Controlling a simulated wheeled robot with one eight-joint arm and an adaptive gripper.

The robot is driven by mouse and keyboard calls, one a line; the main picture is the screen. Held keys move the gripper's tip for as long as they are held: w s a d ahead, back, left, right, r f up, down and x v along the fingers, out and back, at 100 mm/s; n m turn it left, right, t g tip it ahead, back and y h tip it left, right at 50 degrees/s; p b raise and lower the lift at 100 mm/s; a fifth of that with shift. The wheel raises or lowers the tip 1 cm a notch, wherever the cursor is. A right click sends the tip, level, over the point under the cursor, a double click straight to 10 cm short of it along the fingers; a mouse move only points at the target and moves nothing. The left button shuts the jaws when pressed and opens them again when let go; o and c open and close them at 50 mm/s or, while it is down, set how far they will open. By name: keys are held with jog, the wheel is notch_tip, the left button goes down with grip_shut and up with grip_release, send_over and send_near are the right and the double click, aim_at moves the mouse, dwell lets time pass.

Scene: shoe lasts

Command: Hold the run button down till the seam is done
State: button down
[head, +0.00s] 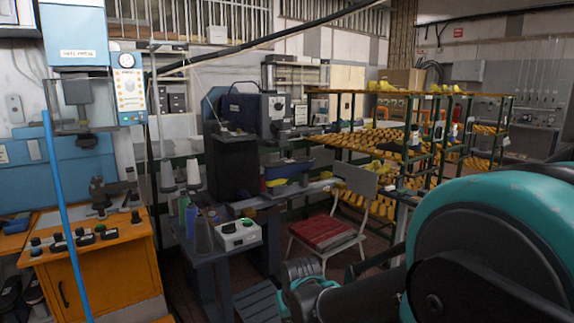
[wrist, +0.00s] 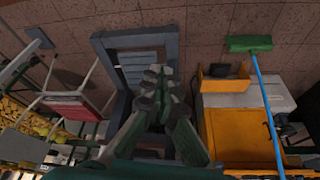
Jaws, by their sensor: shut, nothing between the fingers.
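A white control box (head: 238,236) sits on the blue-grey bench (head: 205,262) in the head view. Small round controls and a green spot show on its top; I cannot tell which is the run button. A dark sewing machine (head: 262,112) stands behind the box. My gripper (head: 298,268) is to the right of the box, nearer to me and apart from it. In the wrist view my gripper (wrist: 155,80) has its fingers together with nothing between them, in front of a blue-grey slatted frame (wrist: 143,62). I cannot make out the control box in the wrist view.
Thread cones (head: 203,236) stand left of the box. A red-seated chair (head: 327,231) is to the right, before racks of yellow lasts (head: 375,150). An orange cabinet (head: 95,270) and a blue pole (head: 66,220) are at left. The wrist view shows a green broom head (wrist: 249,43).

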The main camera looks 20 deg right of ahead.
jog(key=w+a+r+m+t+y, duration=0.1)
jog(key=w+a+r, duration=0.1)
jog(key=w+r, duration=0.65)
jog(key=w+a+r+m+t+y, duration=0.1)
jog(key=w+r, duration=0.3)
jog(key=w, duration=1)
notch_tip(320, 180, up, 10)
jog(key=m+t+y, duration=0.2)
send_over(249, 222)
jog(key=shift+w+r, duration=0.1)
jog(key=shift+r, duration=0.1)
jog(key=shift+f, duration=4.4)
jog(key=shift+f, duration=0.1)
jog(key=shift+f, duration=0.3)
